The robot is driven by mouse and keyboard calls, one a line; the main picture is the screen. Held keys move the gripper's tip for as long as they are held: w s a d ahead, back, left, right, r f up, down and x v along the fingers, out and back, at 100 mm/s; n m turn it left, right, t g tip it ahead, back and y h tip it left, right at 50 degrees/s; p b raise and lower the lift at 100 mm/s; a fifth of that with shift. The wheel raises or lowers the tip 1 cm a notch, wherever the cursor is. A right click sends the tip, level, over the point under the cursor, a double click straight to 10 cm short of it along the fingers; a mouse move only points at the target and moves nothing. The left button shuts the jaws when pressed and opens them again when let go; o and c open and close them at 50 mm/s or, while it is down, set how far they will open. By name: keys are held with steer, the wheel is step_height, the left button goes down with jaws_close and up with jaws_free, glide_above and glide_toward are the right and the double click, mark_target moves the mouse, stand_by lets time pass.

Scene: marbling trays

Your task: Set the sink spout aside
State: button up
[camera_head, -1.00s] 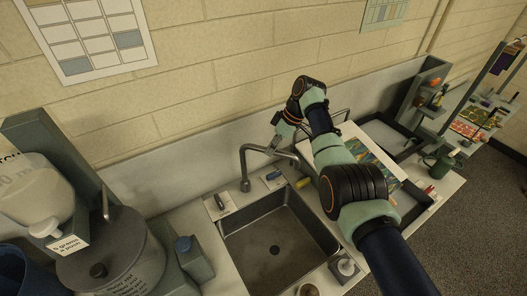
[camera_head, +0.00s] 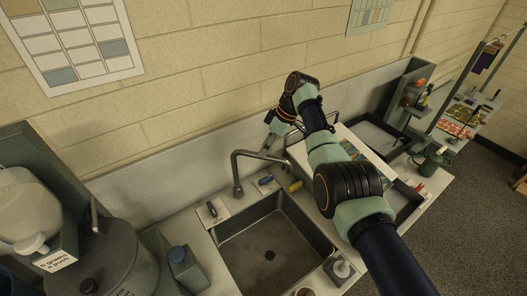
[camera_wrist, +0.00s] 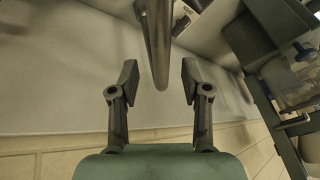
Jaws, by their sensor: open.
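The sink spout (camera_head: 236,172) is a grey bent tube rising from the counter behind the sink, its upper run reaching right towards my gripper (camera_head: 268,145). In the wrist view the spout (camera_wrist: 157,35) comes down from the top, and its end lies between the two open fingers of my gripper (camera_wrist: 160,78). Gaps show on both sides of it, so the fingers do not grip it. In the head view my gripper is beside the spout's upper run, near the wall; its fingertips are small there.
The sink basin (camera_head: 228,249) lies in front of the spout. A large grey tank (camera_head: 125,262) stands left.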

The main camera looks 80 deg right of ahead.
steer(key=v, duration=0.9)
steer(key=shift+r, duration=0.2)
steer(key=shift+s, duration=0.15)
